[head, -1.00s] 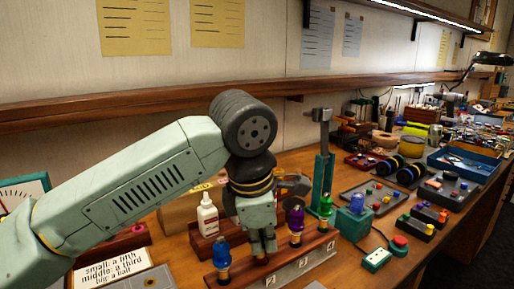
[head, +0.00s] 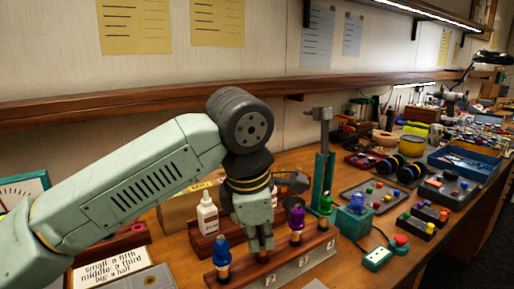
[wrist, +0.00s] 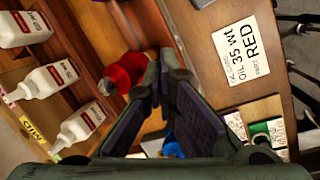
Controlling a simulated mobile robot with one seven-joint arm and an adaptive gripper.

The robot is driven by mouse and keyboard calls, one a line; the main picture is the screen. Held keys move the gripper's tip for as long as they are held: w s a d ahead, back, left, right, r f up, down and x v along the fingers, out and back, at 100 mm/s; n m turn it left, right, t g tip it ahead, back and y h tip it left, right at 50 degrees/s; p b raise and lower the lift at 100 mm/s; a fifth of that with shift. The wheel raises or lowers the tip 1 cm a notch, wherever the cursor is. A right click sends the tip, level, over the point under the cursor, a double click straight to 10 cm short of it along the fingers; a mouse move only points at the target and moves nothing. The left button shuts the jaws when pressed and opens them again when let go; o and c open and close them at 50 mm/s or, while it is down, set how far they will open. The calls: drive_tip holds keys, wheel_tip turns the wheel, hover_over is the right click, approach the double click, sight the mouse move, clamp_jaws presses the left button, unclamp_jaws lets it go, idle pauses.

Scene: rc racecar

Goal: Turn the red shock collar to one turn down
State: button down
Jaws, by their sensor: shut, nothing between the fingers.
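My gripper (head: 261,248) is shut and empty, pointing down over the wooden shock rack (head: 305,257). In the head view it stands between the blue shock (head: 222,252) and the purple shock (head: 297,222), and hides most of the shock there. In the wrist view a red shock part (wrist: 124,72) lies just left of the fingertips (wrist: 160,62). I cannot tell whether they touch it. The collar's turn marks are not readable. A green shock (head: 325,203) stands at the rack's far end.
White oil bottles stand behind the rack; one bottle (head: 208,214) shows in the head view. A card (wrist: 248,50) reads "OIL 35 wt RED". A teal post (head: 324,165) and a box with a blue knob (head: 355,208) stand to the right.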

drive_tip(key=shift+a+f+b, duration=0.1)
drive_tip(key=shift+a+b, duration=0.6)
drive_tip(key=shift+b, duration=0.05)
drive_tip(key=shift+s, duration=0.15)
drive_tip(key=shift+s+a, duration=0.1)
drive_tip(key=shift+s, duration=0.15)
drive_tip(key=p+v, duration=0.2)
drive_tip(key=v, duration=0.1)
drive_tip(key=w+p+v, duration=0.1)
drive_tip(key=p+v, duration=0.1)
drive_tip(key=shift+w+a+r, duration=0.1)
drive_tip(key=shift+a+r, duration=0.05)
drive_tip(key=shift+r, duration=0.4)
